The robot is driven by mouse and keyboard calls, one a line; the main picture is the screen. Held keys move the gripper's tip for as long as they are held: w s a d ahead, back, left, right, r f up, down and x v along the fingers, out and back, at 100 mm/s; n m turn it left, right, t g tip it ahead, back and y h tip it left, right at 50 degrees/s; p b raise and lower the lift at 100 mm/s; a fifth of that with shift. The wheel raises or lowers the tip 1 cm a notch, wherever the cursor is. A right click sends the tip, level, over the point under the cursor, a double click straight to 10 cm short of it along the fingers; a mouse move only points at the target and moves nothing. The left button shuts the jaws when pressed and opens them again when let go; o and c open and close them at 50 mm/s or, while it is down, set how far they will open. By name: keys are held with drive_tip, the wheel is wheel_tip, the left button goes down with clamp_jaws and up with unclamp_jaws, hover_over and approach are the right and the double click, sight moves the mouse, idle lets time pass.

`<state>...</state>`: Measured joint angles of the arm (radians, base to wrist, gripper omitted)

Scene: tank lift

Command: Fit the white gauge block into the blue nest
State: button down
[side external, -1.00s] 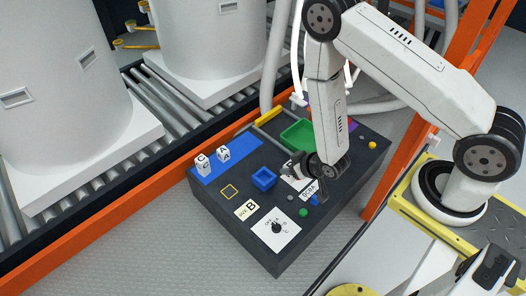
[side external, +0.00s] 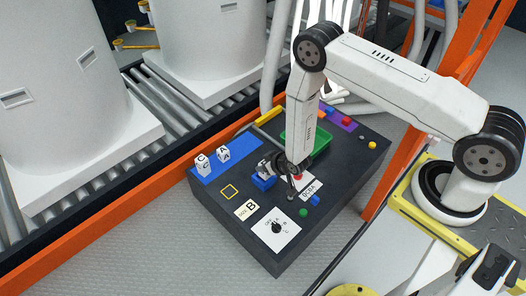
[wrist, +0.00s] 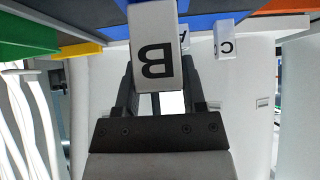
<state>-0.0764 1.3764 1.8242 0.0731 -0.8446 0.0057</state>
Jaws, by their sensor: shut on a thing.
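My gripper (side external: 268,168) is shut on a white block marked B (wrist: 155,48), which fills the space between its fingers in the wrist view. The blue nest (side external: 263,184) is a small square holder on the dark bench top. In the side view, my gripper is just above and beside the nest and partly covers it. The held block is mostly hidden there by the fingers. I cannot tell whether its lower end is inside the nest or above it.
White blocks C (side external: 203,161) and A (side external: 223,154) stand on a blue strip (side external: 232,160) at the back left. A green tray (side external: 322,140) lies behind my gripper.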

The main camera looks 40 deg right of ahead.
drive_tip(key=shift+w+f, duration=0.1)
drive_tip(key=shift+f, duration=0.05)
drive_tip(key=shift+w+f, duration=0.2)
drive_tip(key=shift+f, duration=1.5)
drive_tip(key=shift+f, duration=0.15)
drive_tip(key=shift+c, duration=0.8)
unclamp_jaws()
drive_tip(key=shift+s+r, duration=0.1)
drive_tip(key=shift+r, duration=0.1)
drive_tip(key=v, duration=1.1)
drive_tip(key=shift+s+r, duration=0.25)
drive_tip(key=shift+r, duration=0.05)
